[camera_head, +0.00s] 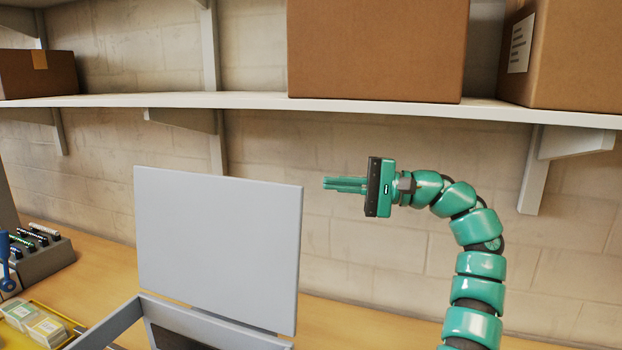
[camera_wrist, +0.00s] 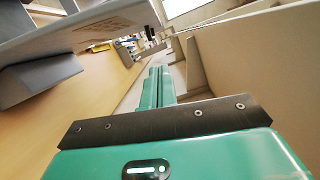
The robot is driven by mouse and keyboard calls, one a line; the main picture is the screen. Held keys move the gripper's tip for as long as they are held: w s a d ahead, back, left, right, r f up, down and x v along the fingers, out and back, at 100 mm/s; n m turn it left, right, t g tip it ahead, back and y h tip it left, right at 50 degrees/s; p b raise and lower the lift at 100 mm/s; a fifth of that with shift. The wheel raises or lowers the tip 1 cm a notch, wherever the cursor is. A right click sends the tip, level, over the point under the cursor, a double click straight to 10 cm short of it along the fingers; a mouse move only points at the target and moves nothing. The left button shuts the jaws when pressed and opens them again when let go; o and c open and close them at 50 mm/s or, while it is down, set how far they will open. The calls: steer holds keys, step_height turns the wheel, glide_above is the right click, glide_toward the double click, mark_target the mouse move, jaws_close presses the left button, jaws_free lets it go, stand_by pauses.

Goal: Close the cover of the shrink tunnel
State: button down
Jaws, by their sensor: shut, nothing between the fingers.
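The shrink tunnel's cover (camera_head: 218,245) is a flat grey panel standing upright, raised open above the tunnel body (camera_head: 195,322), whose front rim shows at the bottom of the head view. My gripper (camera_head: 326,184) is shut and empty. It points left, just right of the cover's upper right edge in the head view, apart from it in the picture; the depth between them is hard to tell. In the wrist view my gripper's fingers (camera_wrist: 158,85) extend forward, with nothing between them. Most of the tunnel body is cut off below the head view.
A white wall shelf (camera_head: 250,101) with brackets runs above my gripper and carries cardboard boxes (camera_head: 378,50). A yellow tray (camera_head: 35,325) with small packs and a grey unit (camera_head: 45,262) stand at the left. The wooden worktop (camera_head: 95,265) is partly bare.

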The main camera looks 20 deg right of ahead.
mark_target(282, 184)
steer(key=w+a+r+p, duration=0.1)
steer(key=a+p, duration=0.5)
steer(key=a, duration=0.4)
steer(key=shift+w+a+p, duration=0.35)
steer(key=shift+w+a, duration=0.05)
steer(key=shift+s+b, duration=0.1)
steer(key=shift+b, duration=0.3)
